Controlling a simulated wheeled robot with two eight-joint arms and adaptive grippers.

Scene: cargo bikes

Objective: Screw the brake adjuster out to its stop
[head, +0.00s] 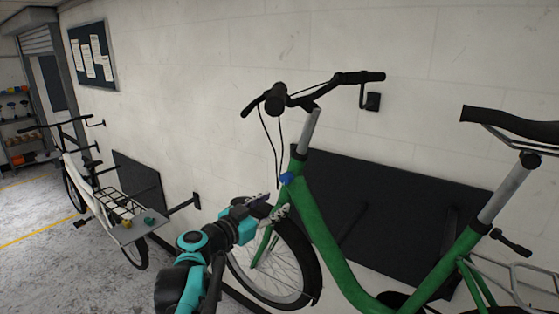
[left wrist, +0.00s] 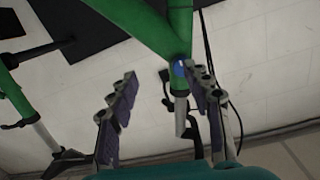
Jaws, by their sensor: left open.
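The green bike (head: 330,240) stands by the wall with its handlebar (head: 320,92) up. A small blue part (head: 287,179) sits on its head tube, below the grey stem; it also shows in the left wrist view (left wrist: 179,68). I cannot tell if it is the brake adjuster, and no other adjuster is clear. Thin dark cables (head: 277,150) hang from the handlebar. My left gripper (head: 272,204) is open, below and left of the blue part. In the left wrist view its fingers (left wrist: 160,72) are apart with nothing held; the blue part appears near the right fingertip. My right gripper is not in view.
Dark panels (head: 380,205) on the wall lie behind the green bike. Its front wheel (head: 280,270) is close beneath my left gripper. A white cargo bike (head: 88,190) with a rack stands at the left. Open floor (head: 40,265) lies at the lower left.

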